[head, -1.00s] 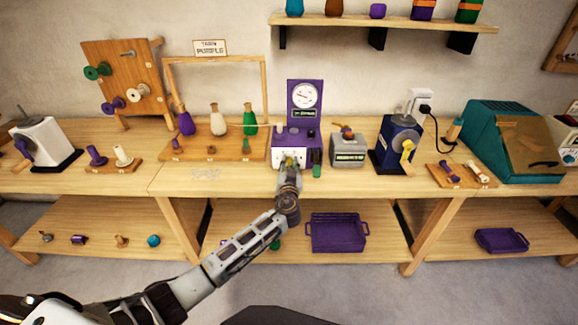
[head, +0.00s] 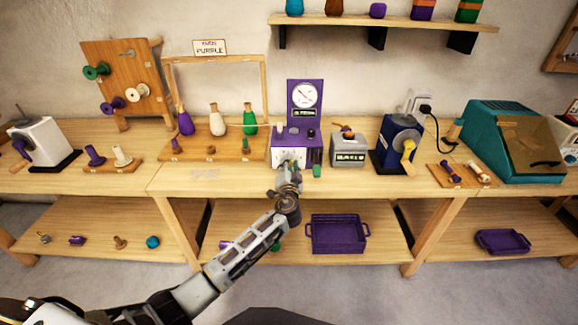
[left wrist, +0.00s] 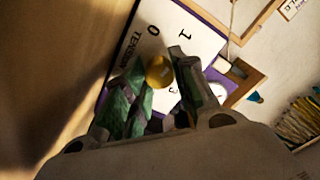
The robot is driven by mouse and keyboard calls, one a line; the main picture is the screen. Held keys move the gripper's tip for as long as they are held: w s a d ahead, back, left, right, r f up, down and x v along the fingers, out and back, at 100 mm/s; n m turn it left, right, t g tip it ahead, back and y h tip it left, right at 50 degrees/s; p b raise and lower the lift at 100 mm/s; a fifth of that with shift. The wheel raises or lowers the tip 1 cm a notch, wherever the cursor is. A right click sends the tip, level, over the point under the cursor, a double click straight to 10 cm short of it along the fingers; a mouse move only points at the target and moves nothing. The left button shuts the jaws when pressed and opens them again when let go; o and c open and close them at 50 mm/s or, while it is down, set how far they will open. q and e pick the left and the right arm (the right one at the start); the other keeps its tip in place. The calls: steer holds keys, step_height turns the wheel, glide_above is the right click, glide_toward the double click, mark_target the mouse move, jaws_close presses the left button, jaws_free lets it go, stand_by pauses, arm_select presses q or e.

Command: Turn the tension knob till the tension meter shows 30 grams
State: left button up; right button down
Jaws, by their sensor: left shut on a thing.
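The purple tension device (head: 312,138) stands on the bench with a white front panel and a round meter dial (head: 305,96) above it. The red needle slants to the upper left; the dial's numbers are too small to read. In the left wrist view the tension knob (left wrist: 158,72) is a round, gold-coloured knob on the white panel (left wrist: 178,38), marked with numerals and the word TENSION. My left gripper (left wrist: 158,92) is shut on the knob, its green-padded fingers on either side of it. The gripper (head: 287,166) hides the knob in the head view. My right gripper is not in view.
A grey box with a small display (head: 348,150) and a blue machine (head: 397,143) stand to the right. A wooden stand with purple, white and green bottles (head: 214,122) is to the left. A purple crate (head: 337,247) sits on the lower shelf.

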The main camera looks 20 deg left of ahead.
arm_select(q)
steer(key=shift+m, duration=0.6)
steer(key=o, duration=1)
steer(key=shift+o, duration=0.2)
steer(key=v, duration=1.2)
stand_by(0.6)
